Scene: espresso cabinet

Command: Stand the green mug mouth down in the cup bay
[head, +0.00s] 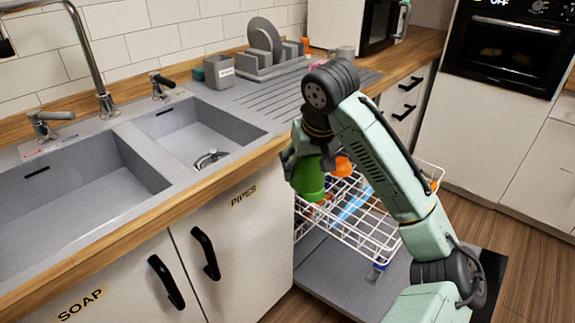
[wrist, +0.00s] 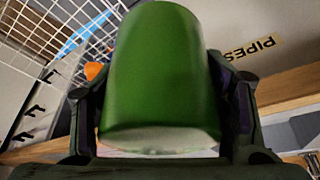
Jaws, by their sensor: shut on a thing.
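The green mug (head: 309,182) hangs below my gripper (head: 303,158) at the left edge of a pulled-out white wire rack (head: 375,237). In the wrist view the green mug (wrist: 161,70) fills the middle, with a finger of my gripper (wrist: 160,105) on each side. My gripper is shut on it. A pale end of the mug faces the wrist camera; its mouth and handle cannot be made out. The mug appears above the rack's left side, but its height is unclear. Which part of the rack is the cup bay cannot be told.
An orange item (head: 342,166) and a blue item (head: 353,203) are in the rack. The open dishwasher door (head: 330,272) lies below it. The cabinet marked PIPES (head: 240,235) stands close on the left, under the wooden counter edge (head: 215,185).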

